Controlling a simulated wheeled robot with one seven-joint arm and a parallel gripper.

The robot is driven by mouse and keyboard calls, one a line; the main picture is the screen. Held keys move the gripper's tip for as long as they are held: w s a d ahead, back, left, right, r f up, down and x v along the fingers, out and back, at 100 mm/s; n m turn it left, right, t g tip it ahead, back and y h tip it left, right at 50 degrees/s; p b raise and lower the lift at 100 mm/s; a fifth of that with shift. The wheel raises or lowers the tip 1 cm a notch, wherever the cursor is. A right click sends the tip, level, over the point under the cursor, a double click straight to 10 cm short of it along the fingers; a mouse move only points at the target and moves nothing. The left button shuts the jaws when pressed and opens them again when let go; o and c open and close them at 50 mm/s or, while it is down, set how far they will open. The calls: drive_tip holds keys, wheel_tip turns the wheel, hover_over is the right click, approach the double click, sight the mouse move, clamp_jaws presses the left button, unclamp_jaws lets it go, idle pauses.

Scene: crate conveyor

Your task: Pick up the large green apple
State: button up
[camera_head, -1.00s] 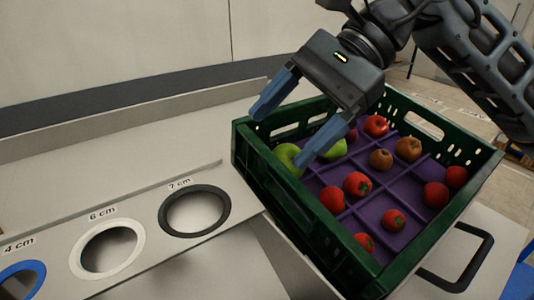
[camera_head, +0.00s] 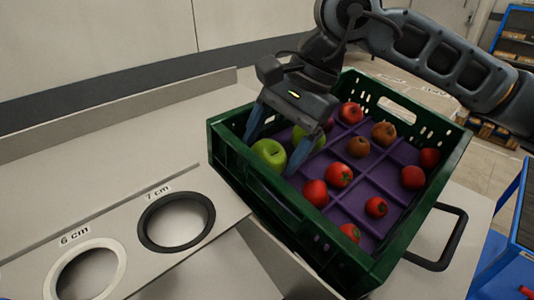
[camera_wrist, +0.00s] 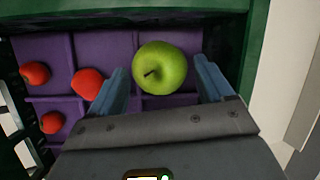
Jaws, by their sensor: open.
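A large green apple (camera_head: 268,154) lies in the left corner of the green crate. In the wrist view the green apple (camera_wrist: 160,68) lies between the tips of my two open blue fingers, with its stem showing. My gripper (camera_head: 272,148) is open and points down into the crate at this apple; I cannot tell whether a finger touches it. A second green apple (camera_head: 308,139) lies just behind and right of it, partly hidden by my right finger.
The green crate (camera_head: 285,222) has a purple divided insert (camera_head: 345,206) with several red and brown fruits in it. Its walls stand close to my gripper. To the left, a metal plate has a black ring marked 7 cm (camera_head: 176,222) and a white ring marked 6 cm (camera_head: 84,270).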

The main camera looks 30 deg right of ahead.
drive_tip(key=shift+w+a+f, duration=0.1)
drive_tip(key=shift+a+f, duration=0.1)
drive_tip(key=shift+f, duration=0.35)
drive_tip(key=c, duration=0.9)
drive_tip(key=shift+o, duration=0.2)
drive_tip(key=shift+r, duration=0.2)
